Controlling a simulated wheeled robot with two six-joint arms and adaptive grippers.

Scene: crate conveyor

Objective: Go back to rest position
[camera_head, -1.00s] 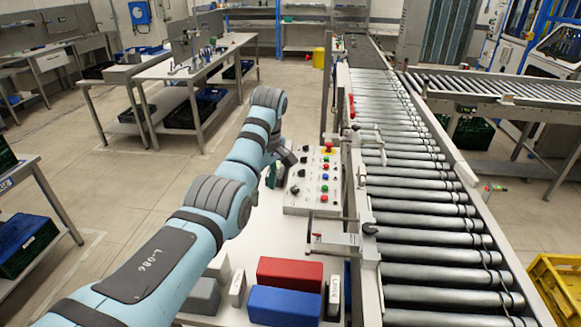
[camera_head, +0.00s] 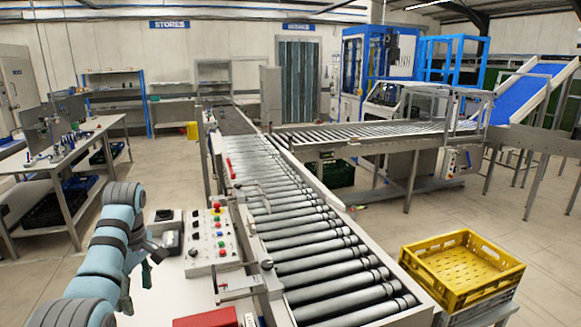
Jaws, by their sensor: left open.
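My left arm comes in from the lower left in the head view, light blue with dark grey bands. My left gripper (camera_head: 138,285) hangs at its end over the white table, left of the control panel (camera_head: 212,240). It is small and partly hidden by the wrist. It is open, and I see nothing held in it. My right arm and gripper are not in view.
A roller conveyor (camera_head: 300,240) runs away from me, right of the panel. A yellow crate (camera_head: 460,262) stands at the lower right. A red block (camera_head: 206,318) lies at the table's front edge. A workbench (camera_head: 60,165) stands at the left; floor between is clear.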

